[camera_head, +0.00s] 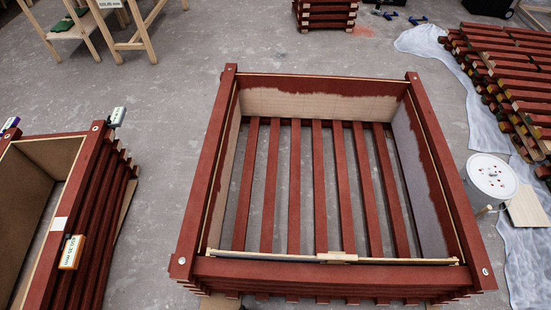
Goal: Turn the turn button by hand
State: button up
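A large open-topped crate of red-painted battens (205,160) stands on the floor in the middle of the view. A small pale wooden piece (337,257), which looks like the turn button, lies lengthwise along the inner edge of the crate's near rail, a little right of its middle. A thin pale strip (425,261) runs along that rail beside it. The details of the piece and its pivot are too small to tell. My gripper is not in view.
A second red batten crate (92,200) stands at the left, with an orange-and-white device (71,252) on its rim. A white bucket (491,178) stands close to the right side of the middle crate. Stacked red battens (505,75) lie at right. Grey floor (165,100) is clear between the crates.

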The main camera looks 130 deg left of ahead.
aim_at(319, 256)
jog(key=u, duration=3.75)
jog(key=i+l+z, duration=0.1)
jog(key=l, duration=0.5)
jog(key=i+l, duration=0.1)
jog(key=l, duration=0.5)
jog(key=z, duration=0.05)
